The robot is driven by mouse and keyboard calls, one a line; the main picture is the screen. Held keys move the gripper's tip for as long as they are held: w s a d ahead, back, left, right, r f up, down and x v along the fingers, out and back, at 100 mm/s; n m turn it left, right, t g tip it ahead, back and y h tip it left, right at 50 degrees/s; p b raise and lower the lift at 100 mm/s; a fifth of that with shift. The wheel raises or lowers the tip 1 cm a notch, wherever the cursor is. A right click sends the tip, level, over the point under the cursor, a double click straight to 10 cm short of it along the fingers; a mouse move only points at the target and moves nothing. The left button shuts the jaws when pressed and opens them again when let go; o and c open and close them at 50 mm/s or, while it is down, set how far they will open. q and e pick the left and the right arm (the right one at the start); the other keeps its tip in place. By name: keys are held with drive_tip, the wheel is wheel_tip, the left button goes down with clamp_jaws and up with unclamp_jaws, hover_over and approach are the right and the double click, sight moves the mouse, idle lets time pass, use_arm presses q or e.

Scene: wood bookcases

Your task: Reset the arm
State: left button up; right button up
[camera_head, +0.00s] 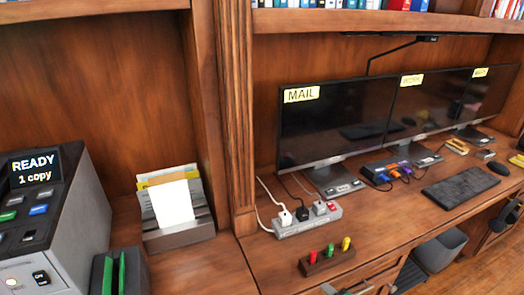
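I cannot make out either of my arms or grippers in the head view. A small pale and dark shape (346,289) is cut off by the bottom edge, and I cannot tell what it is. The view looks down on a wood desk (225,272) set in a bookcase.
A grey copier (60,220) reading "READY 1 copy" stands at left, beside a dark holder with green pieces (120,272). A paper tray (180,234), power strip (308,221), colored-peg block (327,261), monitors (335,120) and keyboard (460,186) occupy the desk.

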drive_tip(key=s+d+f+m+g+h, duration=0.1)
drive_tip(key=s+d+f+m+g, duration=0.2)
drive_tip(key=s+m, duration=0.7)
drive_tip(key=s+d+f+m+g+h, duration=0.1)
drive_tip(key=s+d+f+m+g, duration=0.25)
drive_tip(key=s+m, duration=0.6)
wheel_tip(320, 180, down, 28)
drive_tip(key=w+m+g+p, duration=0.1)
drive_tip(key=m+g+p, duration=0.1)
drive_tip(key=p, duration=0.2)
use_arm(q)
drive_tip(key=s+r+p, duration=0.1)
drive_tip(key=s+p, duration=0.1)
drive_tip(key=s, duration=0.7)
drive_tip(key=shift+a+r+g+p, duration=0.35)
drive_tip(key=shift+a+r+g, duration=0.05)
drive_tip(key=shift+a, duration=0.05)
use_arm(e)
drive_tip(key=s+d+f, duration=0.2)
drive_tip(key=s+f, duration=1.4)
drive_tip(key=s, duration=0.2)
drive_tip(key=shift+s+d+f+g, duration=0.15)
drive_tip(key=shift+s+d+g, duration=0.2)
drive_tip(key=shift+s+g, duration=0.1)
